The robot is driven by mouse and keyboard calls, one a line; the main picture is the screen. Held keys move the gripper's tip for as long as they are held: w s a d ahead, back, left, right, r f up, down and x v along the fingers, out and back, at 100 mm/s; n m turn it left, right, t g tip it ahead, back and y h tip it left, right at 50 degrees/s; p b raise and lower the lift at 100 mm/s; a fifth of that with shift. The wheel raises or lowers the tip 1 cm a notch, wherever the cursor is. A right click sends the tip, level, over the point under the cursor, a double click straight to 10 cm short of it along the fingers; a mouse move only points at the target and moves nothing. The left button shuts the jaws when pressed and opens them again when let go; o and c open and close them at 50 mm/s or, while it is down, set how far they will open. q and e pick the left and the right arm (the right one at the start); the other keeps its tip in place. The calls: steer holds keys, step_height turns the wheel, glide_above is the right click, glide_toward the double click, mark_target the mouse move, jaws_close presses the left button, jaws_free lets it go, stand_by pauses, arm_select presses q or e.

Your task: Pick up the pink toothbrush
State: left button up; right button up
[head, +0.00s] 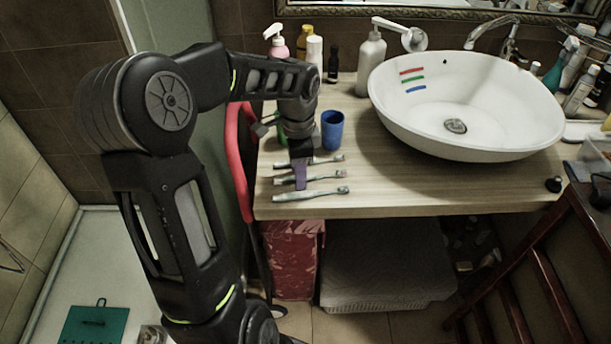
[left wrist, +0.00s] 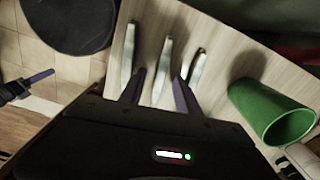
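Three toothbrushes lie side by side on the wooden counter (head: 380,190): a front one (head: 305,194), a middle one (head: 325,177) and a back one (head: 329,160). All look pale grey-green; I cannot tell which is pink. My left gripper (head: 300,182) points down over them, its purple fingers covering part of the row. In the left wrist view, the left gripper (left wrist: 160,84) is open, its fingertips on either side of the middle toothbrush (left wrist: 163,65). Contact is unclear. A purple finger, apparently of my right gripper (left wrist: 38,80), shows at the left edge; its opening cannot be judged.
A blue cup (head: 333,130) stands behind the toothbrushes. A green cup (left wrist: 268,108) shows clearly in the left wrist view. The white basin (head: 465,115) fills the counter's right part. Bottles, including a white pump bottle (head: 371,62), line the back.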

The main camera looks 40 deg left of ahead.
arm_select(q)
steer(key=shift+c, duration=0.5)
jaws_close()
stand_by(0.4)
